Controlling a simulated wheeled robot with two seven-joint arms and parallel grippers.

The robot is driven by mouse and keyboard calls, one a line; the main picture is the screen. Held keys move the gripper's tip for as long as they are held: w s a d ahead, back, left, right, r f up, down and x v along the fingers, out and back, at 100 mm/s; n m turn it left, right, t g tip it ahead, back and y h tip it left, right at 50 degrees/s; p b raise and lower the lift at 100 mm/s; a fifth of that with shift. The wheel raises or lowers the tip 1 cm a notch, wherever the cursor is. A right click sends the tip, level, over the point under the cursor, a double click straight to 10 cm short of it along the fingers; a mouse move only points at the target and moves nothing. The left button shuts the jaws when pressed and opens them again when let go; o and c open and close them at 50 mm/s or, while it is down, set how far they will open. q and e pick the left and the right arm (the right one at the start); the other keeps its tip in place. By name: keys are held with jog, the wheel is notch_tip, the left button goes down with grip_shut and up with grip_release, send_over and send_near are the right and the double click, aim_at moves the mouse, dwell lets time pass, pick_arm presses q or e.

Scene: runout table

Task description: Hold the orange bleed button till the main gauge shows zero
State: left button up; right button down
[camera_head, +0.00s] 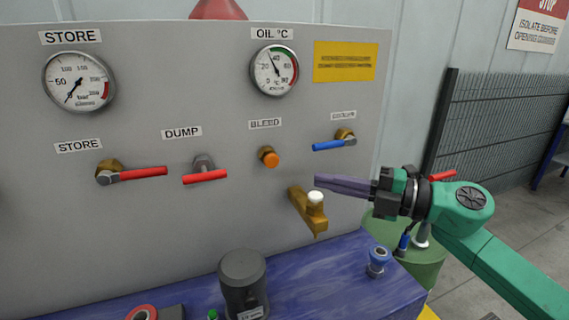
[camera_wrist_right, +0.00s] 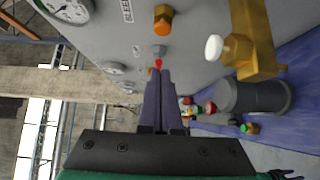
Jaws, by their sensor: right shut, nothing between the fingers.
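The orange bleed button (camera_head: 268,156) sticks out of the grey panel under the BLEED label. It shows at the top of the right wrist view (camera_wrist_right: 163,18), beyond the fingertips and apart from them. My right gripper (camera_head: 318,182) is shut and empty, right of and a little below the button, by the white-topped brass fitting. Its fingers also show in the wrist view (camera_wrist_right: 160,74). The STORE gauge (camera_head: 79,82) has its needle pointing lower left, below the 50. No gauge labelled main is in view. My left gripper is out of view.
The brass fitting (camera_head: 302,212) with a white knob (camera_head: 316,197) juts out close to my right fingertips. Red levers (camera_head: 140,173) (camera_head: 205,177) and a blue lever (camera_head: 330,145) flank the button. A dark cylinder (camera_head: 242,280) stands on the blue bench (camera_head: 335,285).

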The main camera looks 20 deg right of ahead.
aim_at(268, 161)
jog(key=w+a+p, duration=0.1)
jog(key=w+p, duration=0.1)
jog(key=w, duration=0.1)
jog(key=w+a+p, duration=0.4)
jog(key=w+p, duration=0.1)
jog(key=shift+w+a+r, duration=0.2)
jog(key=shift+w+a, duration=0.05)
jog(key=shift+w, duration=0.05)
jog(key=shift+w+f, duration=0.15)
jog(key=shift+f, duration=0.1)
jog(key=shift+r, duration=0.15)
